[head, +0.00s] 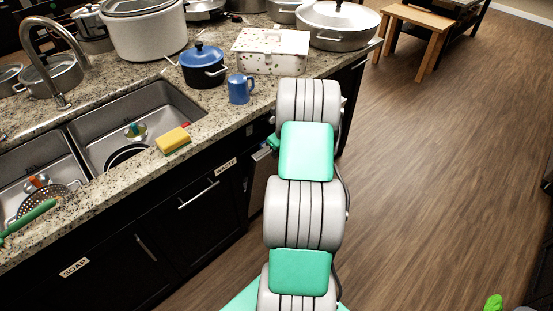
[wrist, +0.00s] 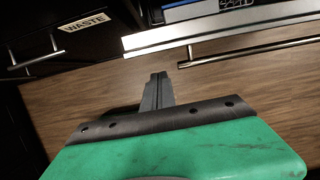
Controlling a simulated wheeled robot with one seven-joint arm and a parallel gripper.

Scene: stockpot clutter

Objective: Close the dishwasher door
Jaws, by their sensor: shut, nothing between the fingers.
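The dishwasher door (wrist: 225,35) shows in the wrist view as a pale steel edge with a bar handle (wrist: 250,50) below it. A dark gap with a blue strip and a label shows behind that edge, so the door looks ajar; how far I cannot tell. In the head view only a narrow steel strip of the dishwasher (head: 259,178) shows beside my arm. My gripper (wrist: 158,77) is shut and empty in the wrist view, with its tips just below the left end of the handle, seemingly apart from it. In the head view my arm hides most of this area.
The waste cabinet (wrist: 60,45) with its own bar handle is left of the door. Above runs a granite counter (head: 215,135) with a sink, a blue pot (head: 203,70) and a blue mug (head: 240,90). Wooden floor (head: 430,180) is clear on the right.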

